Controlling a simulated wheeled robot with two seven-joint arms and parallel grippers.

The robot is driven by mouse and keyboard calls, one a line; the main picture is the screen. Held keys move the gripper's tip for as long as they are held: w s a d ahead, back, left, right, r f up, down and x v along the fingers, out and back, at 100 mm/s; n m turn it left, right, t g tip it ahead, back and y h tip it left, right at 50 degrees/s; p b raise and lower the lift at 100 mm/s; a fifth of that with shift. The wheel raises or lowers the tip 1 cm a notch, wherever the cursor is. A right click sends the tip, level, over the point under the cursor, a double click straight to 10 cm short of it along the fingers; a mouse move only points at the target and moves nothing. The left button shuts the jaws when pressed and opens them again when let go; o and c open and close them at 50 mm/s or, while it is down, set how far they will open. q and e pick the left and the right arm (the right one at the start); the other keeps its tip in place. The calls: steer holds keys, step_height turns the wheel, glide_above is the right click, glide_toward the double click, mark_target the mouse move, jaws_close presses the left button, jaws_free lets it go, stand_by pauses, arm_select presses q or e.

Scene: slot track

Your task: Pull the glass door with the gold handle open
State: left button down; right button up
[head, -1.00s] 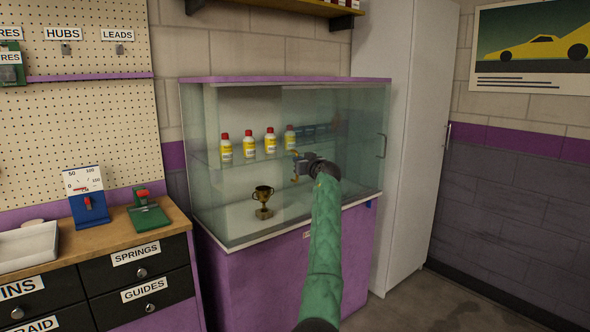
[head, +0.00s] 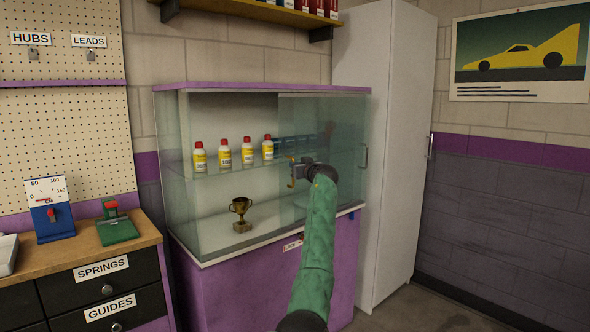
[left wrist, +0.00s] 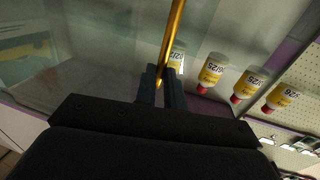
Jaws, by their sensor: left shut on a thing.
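The glass display case (head: 225,87) has a purple top and base. Its glass door (head: 300,115) stands over the right part of the front, its left edge near the middle, with the left part of the front clear. The gold handle (head: 291,174) is upright near that edge. My left gripper (head: 297,172) is shut on the gold handle; in the left wrist view the fingers (left wrist: 163,82) close around the gold bar (left wrist: 172,40). My right gripper is in neither view.
Several white-and-yellow bottles (head: 224,154) stand on the glass shelf, with a gold trophy (head: 241,214) below. A tall white cabinet (head: 397,140) stands right; a workbench (head: 70,258) is left.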

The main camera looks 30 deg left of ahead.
arm_select(q)
steer(key=shift+f, duration=0.1)
steer(key=c, duration=1.5)
jaws_free()
steer(key=v, duration=0.7)
steer(key=shift+s+d+b, duration=0.2)
steer(key=shift+d+b, duration=0.1)
steer(key=shift+b, duration=0.05)
steer(key=shift+m, duration=0.3)
